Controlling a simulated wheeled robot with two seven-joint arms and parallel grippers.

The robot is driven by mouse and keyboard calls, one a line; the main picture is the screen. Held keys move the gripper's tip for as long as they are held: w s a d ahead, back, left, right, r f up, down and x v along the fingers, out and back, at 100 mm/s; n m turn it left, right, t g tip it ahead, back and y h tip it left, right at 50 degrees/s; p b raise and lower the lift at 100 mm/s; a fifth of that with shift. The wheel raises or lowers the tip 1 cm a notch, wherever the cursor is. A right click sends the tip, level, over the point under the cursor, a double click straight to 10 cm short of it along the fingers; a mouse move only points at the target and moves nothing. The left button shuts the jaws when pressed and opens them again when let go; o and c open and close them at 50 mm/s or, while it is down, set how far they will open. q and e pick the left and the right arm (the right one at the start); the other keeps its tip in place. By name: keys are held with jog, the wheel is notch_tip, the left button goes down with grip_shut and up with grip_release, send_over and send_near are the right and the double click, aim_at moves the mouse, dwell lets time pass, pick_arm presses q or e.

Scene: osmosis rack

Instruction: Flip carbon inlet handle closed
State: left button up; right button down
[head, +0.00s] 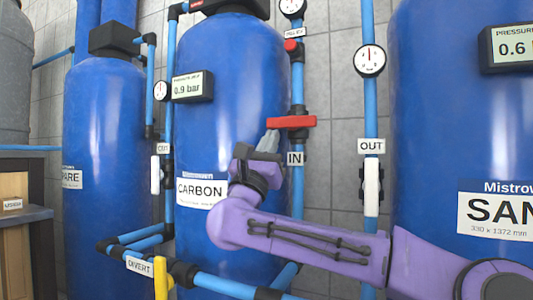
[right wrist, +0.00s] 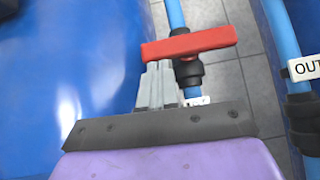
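The carbon inlet handle (head: 291,122) is a red bar on the vertical blue pipe above the IN label (head: 295,158). It lies horizontal, crosswise to the pipe. The right wrist view also shows the red handle (right wrist: 189,45). The blue carbon tank (head: 228,120) stands behind and to its left. My right gripper (head: 270,138) points up under the handle's left half. Its grey fingers (right wrist: 160,80) look close together, with their tips just below the bar; I cannot tell if they touch it. My left gripper is out of view.
A white handle (head: 372,187) stands upright on the OUT pipe to the right. A yellow handle (head: 161,278) is at the lower left by the DIVERT label (head: 139,265). A small red knob (head: 291,45) sits higher on the inlet pipe. Blue tanks flank both sides.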

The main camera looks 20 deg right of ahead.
jog(key=w+d+f+b+v, duration=0.1)
jog(key=b+v, duration=0.3)
jog(key=v, duration=0.8)
jog(key=shift+f, duration=0.75)
jog(key=shift+s+d, duration=0.1)
